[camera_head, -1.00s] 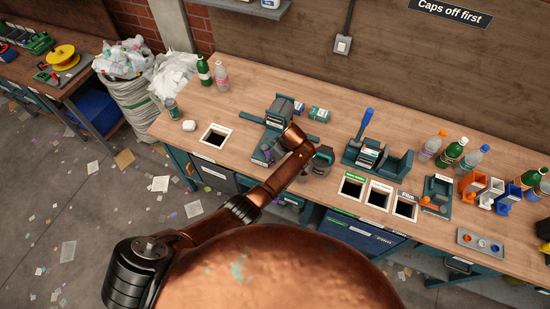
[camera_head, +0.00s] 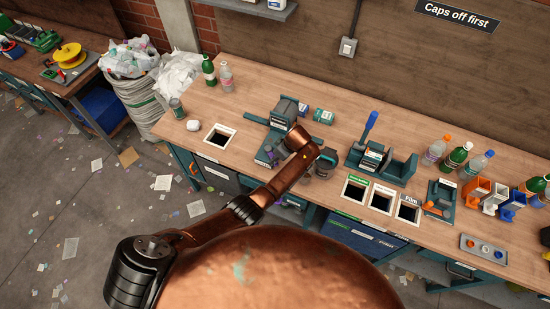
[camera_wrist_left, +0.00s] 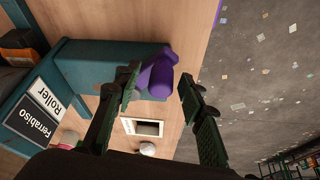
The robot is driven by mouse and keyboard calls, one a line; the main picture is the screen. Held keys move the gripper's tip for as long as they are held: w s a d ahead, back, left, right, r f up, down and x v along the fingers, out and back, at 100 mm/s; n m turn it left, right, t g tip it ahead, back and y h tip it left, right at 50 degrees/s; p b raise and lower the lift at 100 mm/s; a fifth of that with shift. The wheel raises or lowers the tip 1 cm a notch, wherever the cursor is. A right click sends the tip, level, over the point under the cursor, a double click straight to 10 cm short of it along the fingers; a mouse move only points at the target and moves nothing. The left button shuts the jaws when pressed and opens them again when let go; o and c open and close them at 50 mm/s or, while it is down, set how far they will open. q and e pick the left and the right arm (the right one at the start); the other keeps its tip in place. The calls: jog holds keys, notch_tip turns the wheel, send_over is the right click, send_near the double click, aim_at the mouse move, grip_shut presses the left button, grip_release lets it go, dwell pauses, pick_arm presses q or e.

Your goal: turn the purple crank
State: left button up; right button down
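The purple crank (camera_wrist_left: 160,76) sticks out from the side of a teal machine labelled "Ferrabiso Roller" (camera_wrist_left: 95,62). In the left wrist view my left gripper (camera_wrist_left: 160,80) is open, with one finger on each side of the crank's handle. The left finger is close against the handle or overlaps it; I cannot tell whether they touch. A gap shows on the right finger's side. In the head view the roller machine (camera_head: 285,112) stands on the bench, with the crank (camera_head: 269,152) just left of my forearm, which hides most of the left gripper. My right gripper is not in view.
A square bench hole (camera_head: 219,137) and a white lump (camera_head: 193,125) lie left of the machine. To the right stand a teal device with a blue lever (camera_head: 370,120), several labelled holes, and bottles (camera_head: 457,155). The bench front edge is close to the crank.

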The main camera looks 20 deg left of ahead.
pick_arm(q)
jog(key=v, duration=1.1)
jog(key=shift+r, duration=0.3)
jog(key=shift+d, duration=0.15)
